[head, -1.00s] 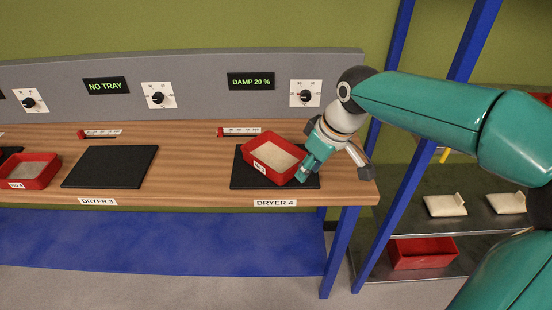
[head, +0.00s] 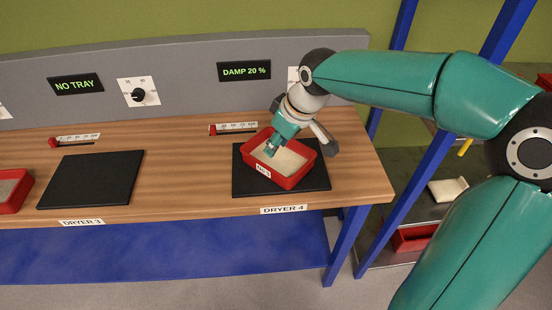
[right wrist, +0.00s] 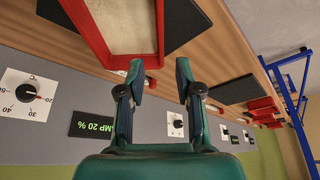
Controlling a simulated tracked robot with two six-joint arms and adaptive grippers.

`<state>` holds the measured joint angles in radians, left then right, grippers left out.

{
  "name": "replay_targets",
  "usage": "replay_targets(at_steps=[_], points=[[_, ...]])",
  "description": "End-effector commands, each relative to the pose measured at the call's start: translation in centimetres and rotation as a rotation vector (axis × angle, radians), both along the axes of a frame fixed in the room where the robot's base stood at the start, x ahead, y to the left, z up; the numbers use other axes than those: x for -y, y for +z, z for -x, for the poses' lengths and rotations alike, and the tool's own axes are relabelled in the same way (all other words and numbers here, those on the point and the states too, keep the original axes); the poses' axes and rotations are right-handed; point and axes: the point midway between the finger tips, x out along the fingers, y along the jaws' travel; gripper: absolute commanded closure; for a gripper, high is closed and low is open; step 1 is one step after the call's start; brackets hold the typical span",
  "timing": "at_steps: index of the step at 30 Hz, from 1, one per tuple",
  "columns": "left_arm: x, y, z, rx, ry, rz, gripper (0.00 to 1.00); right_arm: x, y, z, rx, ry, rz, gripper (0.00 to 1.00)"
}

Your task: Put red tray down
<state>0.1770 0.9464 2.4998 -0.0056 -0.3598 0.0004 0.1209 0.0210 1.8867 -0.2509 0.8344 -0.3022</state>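The red tray (head: 297,180), filled with pale material, sits turned at an angle on the black pad (head: 318,184) marked DRYER 4. A white label is on its front wall. My right gripper (head: 271,152) points down over the tray's left part. In the right wrist view its fingers (right wrist: 160,70) are apart with nothing clamped between them. The tray's red wall (right wrist: 92,30) shows there just beyond the fingertips, at upper left. I cannot tell whether a fingertip touches the tray. My left gripper is not in view.
An empty black pad (head: 92,180) lies at DRYER 3 under a NO TRAY display (head: 75,85). Another red tray (head: 12,188) is cut off at the left edge. The display above DRYER 4 (head: 245,71) reads DAMP 20 %. A blue-framed shelf (head: 430,150) stands right of the bench.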

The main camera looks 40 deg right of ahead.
Motion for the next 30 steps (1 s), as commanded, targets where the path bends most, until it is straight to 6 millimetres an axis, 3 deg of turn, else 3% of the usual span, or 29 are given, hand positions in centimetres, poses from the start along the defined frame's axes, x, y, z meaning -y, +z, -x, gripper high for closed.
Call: replay_targets(at_steps=[3,9,17,24,30], points=[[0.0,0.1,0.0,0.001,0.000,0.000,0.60,0.0,-2.6,-0.8,-0.008,-0.005,-0.001,0.66],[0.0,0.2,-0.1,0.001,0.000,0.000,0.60,-0.1,-5.4,-1.9,-0.004,-0.010,-0.001,0.66],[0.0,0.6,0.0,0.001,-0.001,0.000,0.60,-0.3,-6.8,-2.5,-0.003,-0.010,-0.001,0.66],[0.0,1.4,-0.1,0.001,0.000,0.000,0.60,-0.8,-9.8,-4.0,-0.006,-0.011,-0.002,0.66],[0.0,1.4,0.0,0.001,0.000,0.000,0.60,-0.9,-10.8,-4.4,0.000,-0.012,-0.002,0.66]])
